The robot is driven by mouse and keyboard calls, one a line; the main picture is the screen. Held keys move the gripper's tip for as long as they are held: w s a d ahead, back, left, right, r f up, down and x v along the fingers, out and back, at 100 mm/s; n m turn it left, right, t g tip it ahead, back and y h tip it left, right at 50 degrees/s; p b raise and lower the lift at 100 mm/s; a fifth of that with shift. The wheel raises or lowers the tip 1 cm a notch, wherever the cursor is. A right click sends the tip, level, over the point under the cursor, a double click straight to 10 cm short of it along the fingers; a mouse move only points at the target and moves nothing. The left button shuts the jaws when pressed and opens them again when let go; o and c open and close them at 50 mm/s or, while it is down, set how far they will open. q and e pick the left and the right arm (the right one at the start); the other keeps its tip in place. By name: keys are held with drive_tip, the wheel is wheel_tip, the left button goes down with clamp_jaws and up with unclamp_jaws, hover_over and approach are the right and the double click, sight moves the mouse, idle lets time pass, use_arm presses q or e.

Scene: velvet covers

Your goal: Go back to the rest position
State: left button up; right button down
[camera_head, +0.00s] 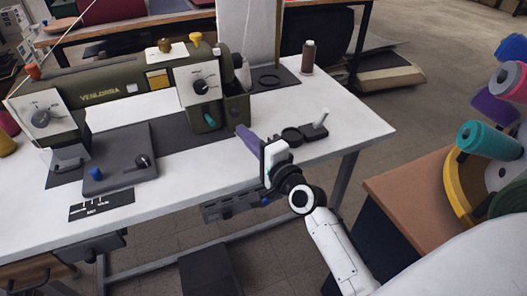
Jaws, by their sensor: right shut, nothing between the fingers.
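My right gripper (250,141) reaches in from the lower right over the right front part of the white table (345,128). Its purple-tipped fingers are shut with nothing between them. They point up and left, in front of the green sewing machine (110,92) and to the right of its teal knob. I cannot tell the exact height above the table top. My left gripper is not in view.
A grey pedal-like box (118,160) lies on the table's left. A dark holder with a pin (314,131) stands close right of my gripper. A brown spool (308,58) stands behind. A brown-topped cabinet (405,192) and colored rolls (488,138) are at right.

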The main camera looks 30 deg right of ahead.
drive_tip(key=s+a, duration=0.1)
drive_tip(key=s, duration=0.8)
drive_tip(key=s+a+f+n+g, duration=0.3)
drive_tip(key=s+f+n, duration=0.6)
drive_tip(key=f, duration=0.3)
drive_tip(key=s+a+f+n+g+y, duration=0.1)
drive_tip(key=s+a+f+n+g, duration=0.3)
drive_tip(key=s+f+n, duration=0.6)
wheel_tip(320, 180, down, 3)
drive_tip(key=shift+s+a+f+g, duration=0.25)
drive_tip(key=shift+s+g, duration=0.5)
drive_tip(key=shift+g, duration=0.45)
